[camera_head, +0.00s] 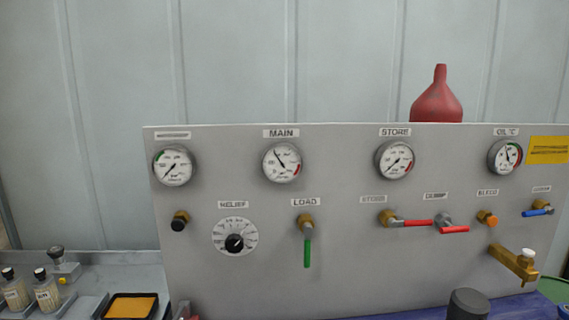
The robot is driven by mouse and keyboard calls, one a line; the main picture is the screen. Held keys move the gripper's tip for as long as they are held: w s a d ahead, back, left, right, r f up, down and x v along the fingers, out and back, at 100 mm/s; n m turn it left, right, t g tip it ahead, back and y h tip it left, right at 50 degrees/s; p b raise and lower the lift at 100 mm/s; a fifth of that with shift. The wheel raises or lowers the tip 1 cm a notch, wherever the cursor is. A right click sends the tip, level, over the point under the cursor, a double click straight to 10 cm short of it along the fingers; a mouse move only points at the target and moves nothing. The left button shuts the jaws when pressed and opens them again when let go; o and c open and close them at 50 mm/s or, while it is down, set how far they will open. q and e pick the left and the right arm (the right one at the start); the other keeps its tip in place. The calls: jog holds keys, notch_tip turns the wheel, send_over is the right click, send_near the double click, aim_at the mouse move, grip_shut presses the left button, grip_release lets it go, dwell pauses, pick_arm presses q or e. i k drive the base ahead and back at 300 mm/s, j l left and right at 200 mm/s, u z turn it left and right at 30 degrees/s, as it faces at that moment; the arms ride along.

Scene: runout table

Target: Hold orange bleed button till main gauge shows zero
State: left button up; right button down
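The orange bleed button (491,221) sits on the right part of the grey panel (350,265), under a label reading BLEED. Nothing touches it. The main gauge (282,162) is at the upper left-centre of the panel, under the label MAIN. Its needle points up and slightly left; the scale figures are too small to read surely. Neither of my grippers shows in the head view.
The store gauge (395,159) and oil gauge (505,156) are to the right. A green load lever (307,252) hangs down. Red levers (416,223) and a brass tap (512,262) flank the button. A dark cylinder (468,304) stands at the bottom. A red funnel (437,100) shows above the panel.

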aim_at(492, 222)
jog(key=z, duration=1.25)
jog(key=i+l, duration=0.15)
jog(key=l, duration=0.25)
jog(key=i+l+u, duration=0.1)
jog(key=l, duration=0.25)
jog(key=i+l, duration=0.15)
jog(key=l, duration=0.25)
jog(key=i+l+u, duration=0.1)
jog(key=l, duration=0.25)
jog(key=i+l, duration=0.15)
jog(key=l, duration=0.25)
jog(key=i+l, duration=0.1)
jog(key=l, duration=0.3)
jog(key=i+l+u, duration=0.1)
jog(key=l, duration=0.3)
